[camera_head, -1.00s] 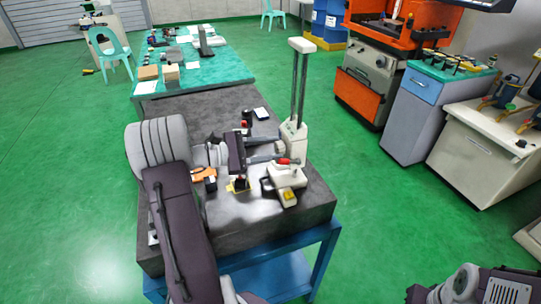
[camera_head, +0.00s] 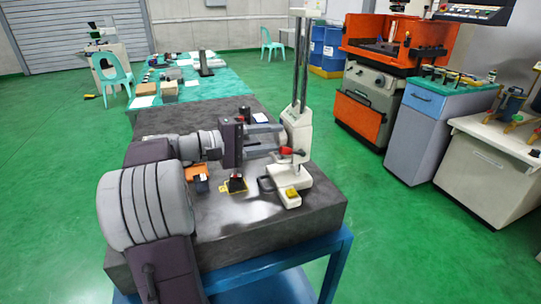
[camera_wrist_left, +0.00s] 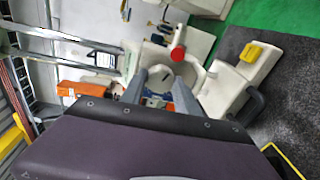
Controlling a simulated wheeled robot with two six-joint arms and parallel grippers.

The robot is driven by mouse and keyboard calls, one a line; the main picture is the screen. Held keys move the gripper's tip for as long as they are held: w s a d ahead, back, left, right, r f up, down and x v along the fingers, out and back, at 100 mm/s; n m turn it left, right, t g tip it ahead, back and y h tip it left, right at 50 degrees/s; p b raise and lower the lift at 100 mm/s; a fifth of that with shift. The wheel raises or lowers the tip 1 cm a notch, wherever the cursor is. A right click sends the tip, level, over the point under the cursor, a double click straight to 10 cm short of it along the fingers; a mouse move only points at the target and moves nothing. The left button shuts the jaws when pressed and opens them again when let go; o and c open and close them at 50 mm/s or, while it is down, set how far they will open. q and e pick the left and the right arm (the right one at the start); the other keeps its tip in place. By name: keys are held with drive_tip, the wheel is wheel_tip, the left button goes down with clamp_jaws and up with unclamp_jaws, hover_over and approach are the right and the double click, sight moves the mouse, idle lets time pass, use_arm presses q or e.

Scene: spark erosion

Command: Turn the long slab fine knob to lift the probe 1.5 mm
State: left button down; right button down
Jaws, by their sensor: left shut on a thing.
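The white height gauge (camera_head: 296,130) stands upright on the granite table, with a tall twin-rod column (camera_head: 302,60). A red knob (camera_head: 285,151) is on its side; it also shows in the left wrist view (camera_wrist_left: 178,54). My left gripper (camera_head: 283,140) reaches in from the left, its two grey fingers against the gauge body. I cannot make out the probe clearly. My right gripper is out of view.
An orange item (camera_head: 197,173) lies beneath my left arm. A yellow button (camera_head: 292,192) is on the gauge's base. The table's front right is clear.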

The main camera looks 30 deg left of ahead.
use_arm(q)
drive_tip(key=m+b, duration=0.1)
drive_tip(key=b, duration=0.2)
drive_tip(key=m+b, duration=0.4)
drive_tip(key=b, duration=0.1)
drive_tip(key=shift+s+f+t+y+b, duration=0.1)
drive_tip(key=shift+f+t+y+b, duration=0.2)
drive_tip(key=shift+f+t+b, duration=0.1)
drive_tip(key=shift+r+m+b, duration=0.25)
drive_tip(key=shift+m+b, duration=0.55)
drive_tip(key=shift+b, duration=0.2)
drive_tip(key=c, duration=0.9)
unclamp_jaws()
drive_tip(key=shift+d, duration=0.1)
drive_tip(key=p+v, duration=0.1)
drive_tip(key=v, duration=0.8)
